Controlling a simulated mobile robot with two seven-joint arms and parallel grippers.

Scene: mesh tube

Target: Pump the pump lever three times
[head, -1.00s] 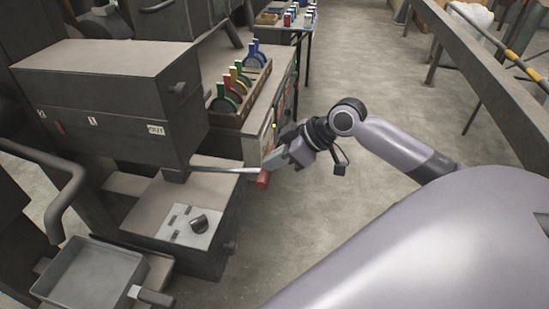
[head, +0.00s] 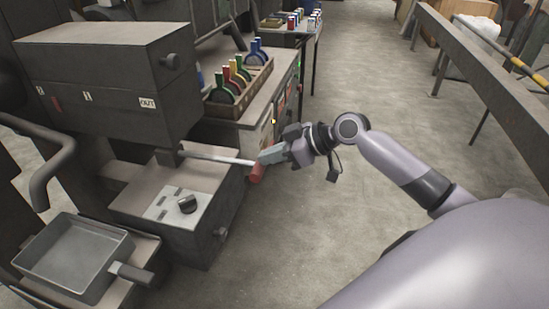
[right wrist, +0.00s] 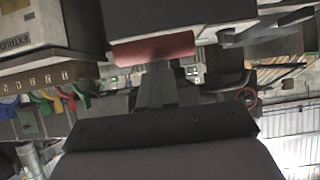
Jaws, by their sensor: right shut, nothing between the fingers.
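The pump lever (head: 217,156) is a thin metal rod that sticks out to the right from the dark machine, tilted slightly down. Its red handle (head: 257,173) is at the outer end. My right gripper (head: 264,158) is shut with nothing between its fingers. Its fingertips are just above the red handle and look to be against it. In the right wrist view the shut fingers (right wrist: 157,85) end at the red handle (right wrist: 152,48), which lies across their tips. My left gripper is not in view.
A grey tray (head: 75,262) is at lower left. A wooden rack (head: 242,93) of coloured handles sits behind. Open floor lies to the right.

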